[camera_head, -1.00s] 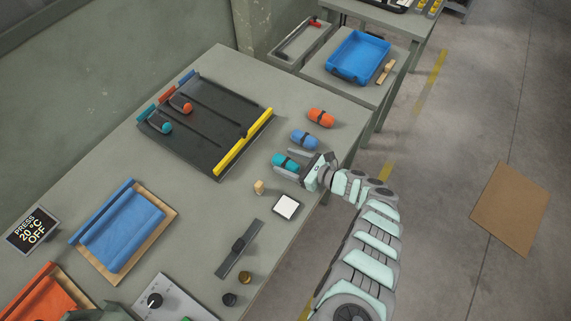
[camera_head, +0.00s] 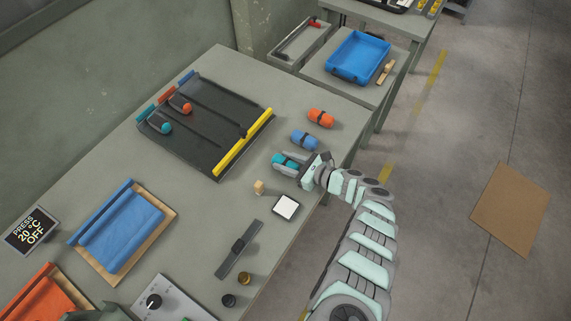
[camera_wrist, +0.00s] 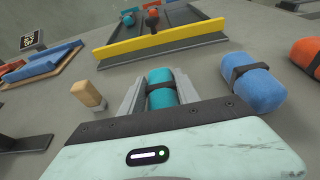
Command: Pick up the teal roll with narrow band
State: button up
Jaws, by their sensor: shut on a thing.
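The teal roll (camera_head: 284,160) with a narrow dark band lies near the right edge of the grey table. In the wrist view the teal roll (camera_wrist: 162,92) sits between the two fingers, its band across its middle. My gripper (camera_head: 287,162) is shut on it, one finger along each side. It also shows at the bottom of the wrist view (camera_wrist: 161,97). The roll's near end is hidden by the gripper body. I cannot tell whether the roll is clear of the table.
A blue roll (camera_head: 305,140) and an orange roll (camera_head: 321,117) lie beyond. A small wooden block (camera_head: 259,187) and a white-topped square (camera_head: 286,207) are nearby. A dark tray (camera_head: 205,120) with a yellow bar (camera_head: 243,142) stands to the left. The blue roll is close beside my gripper.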

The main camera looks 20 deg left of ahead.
grip_shut()
jog(key=shift+r, duration=0.1)
